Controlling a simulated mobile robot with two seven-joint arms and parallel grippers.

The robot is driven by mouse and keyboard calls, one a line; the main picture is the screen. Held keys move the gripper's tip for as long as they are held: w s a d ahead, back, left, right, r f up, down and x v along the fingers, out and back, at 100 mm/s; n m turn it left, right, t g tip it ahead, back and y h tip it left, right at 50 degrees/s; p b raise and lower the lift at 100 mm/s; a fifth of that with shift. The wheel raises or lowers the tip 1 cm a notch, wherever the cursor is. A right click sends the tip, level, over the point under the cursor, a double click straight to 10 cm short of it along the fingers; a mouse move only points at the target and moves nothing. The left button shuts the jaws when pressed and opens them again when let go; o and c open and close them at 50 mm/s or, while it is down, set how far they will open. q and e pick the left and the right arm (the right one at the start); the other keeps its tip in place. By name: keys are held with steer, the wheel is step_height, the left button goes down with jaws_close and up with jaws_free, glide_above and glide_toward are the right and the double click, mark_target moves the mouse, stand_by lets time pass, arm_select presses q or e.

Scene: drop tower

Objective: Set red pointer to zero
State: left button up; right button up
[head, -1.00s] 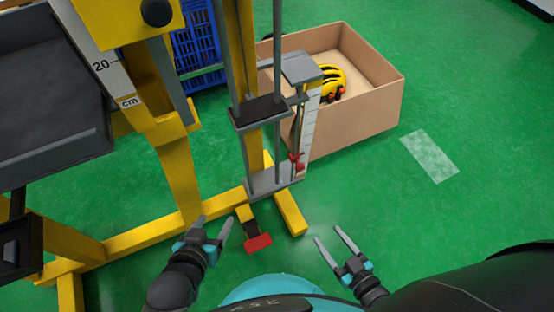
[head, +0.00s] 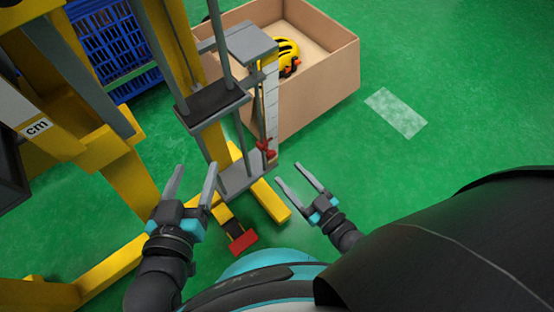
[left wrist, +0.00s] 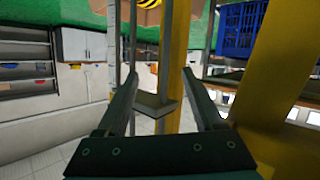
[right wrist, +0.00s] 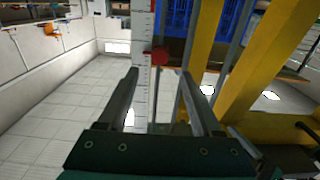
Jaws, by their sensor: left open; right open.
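The red pointer (head: 265,147) sits low beside a white vertical scale (head: 271,97) on the drop tower. In the right wrist view the red pointer (right wrist: 158,57) lies against the scale (right wrist: 142,90), ahead of my fingers and between their lines. My right gripper (head: 289,173) is open and empty, in front of and slightly right of the pointer, apart from it. My left gripper (head: 195,167) is open and empty, left of the tower's grey base plate (head: 247,177). The scale's zero mark cannot be made out.
A cardboard box (head: 320,100) holding a yellow helmet (head: 286,55) stands behind the tower. A red pedal (head: 243,242) lies low in front. Yellow frame beams (head: 125,170) block the left. Green floor (head: 450,90) is free at right.

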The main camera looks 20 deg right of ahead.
mark_target(273, 156)
steer(key=x, duration=0.4)
steer(key=shift+b, duration=0.4)
arm_select(q)
steer(key=shift+s+d+r+n+t+h+b, duration=0.15)
steer(key=shift+s+d+r+t+h, duration=0.1)
steer(key=shift+d+r+t, duration=0.35)
steer(key=shift+s+d+r+n+t+h+b, duration=0.15)
steer(key=shift+s+r+t+h, duration=0.15)
steer(key=shift+t, duration=0.5)
arm_select(e)
steer(key=shift+x, duration=1.3)
jaws_close()
